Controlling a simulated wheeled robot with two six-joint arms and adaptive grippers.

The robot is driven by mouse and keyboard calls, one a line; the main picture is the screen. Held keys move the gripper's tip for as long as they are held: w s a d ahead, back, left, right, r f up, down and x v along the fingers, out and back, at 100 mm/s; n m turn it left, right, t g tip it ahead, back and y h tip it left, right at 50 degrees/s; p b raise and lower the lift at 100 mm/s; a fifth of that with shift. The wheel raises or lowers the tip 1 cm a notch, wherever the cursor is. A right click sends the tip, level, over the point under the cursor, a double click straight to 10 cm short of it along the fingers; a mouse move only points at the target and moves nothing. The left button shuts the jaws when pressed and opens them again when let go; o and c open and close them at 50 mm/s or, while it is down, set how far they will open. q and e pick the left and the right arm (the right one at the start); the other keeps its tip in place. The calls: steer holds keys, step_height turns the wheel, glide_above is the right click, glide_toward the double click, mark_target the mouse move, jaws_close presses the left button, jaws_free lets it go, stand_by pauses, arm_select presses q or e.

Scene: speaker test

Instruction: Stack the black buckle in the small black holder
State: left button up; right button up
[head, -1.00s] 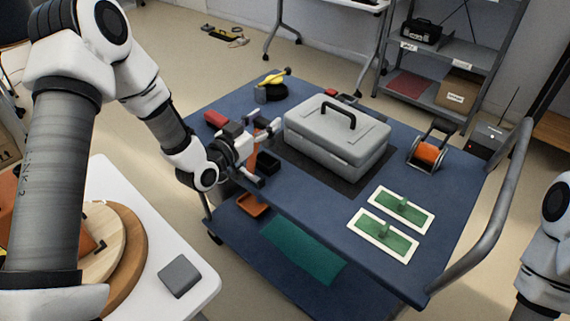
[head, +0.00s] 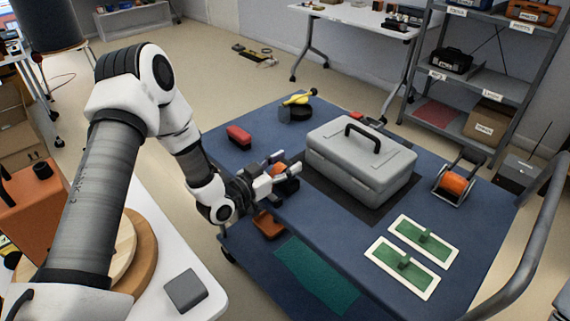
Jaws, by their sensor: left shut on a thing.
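My left gripper (head: 284,171) is over the near left edge of the blue cart (head: 345,240), to the left of the grey toolbox. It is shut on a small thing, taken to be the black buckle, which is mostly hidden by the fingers. The small black holder (head: 289,187) shows only in part, just below and beside the fingertips. I cannot tell whether the held thing touches it. A bit of orange shows between the fingers, and I cannot tell what it belongs to. My right gripper is out of view.
The grey toolbox (head: 362,165) stands right of the gripper. A red block (head: 239,137) lies behind it. An orange reel (head: 456,183) and green boards (head: 402,266) lie further right. The cart's middle front is clear.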

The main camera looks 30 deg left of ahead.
arm_select(q)
steer(key=shift+f, duration=0.3)
steer(key=o, duration=1.2)
steer(key=shift+r, duration=0.3)
steer(key=p+v, duration=0.2)
steer(key=v, duration=1)
steer(key=shift+r, duration=0.15)
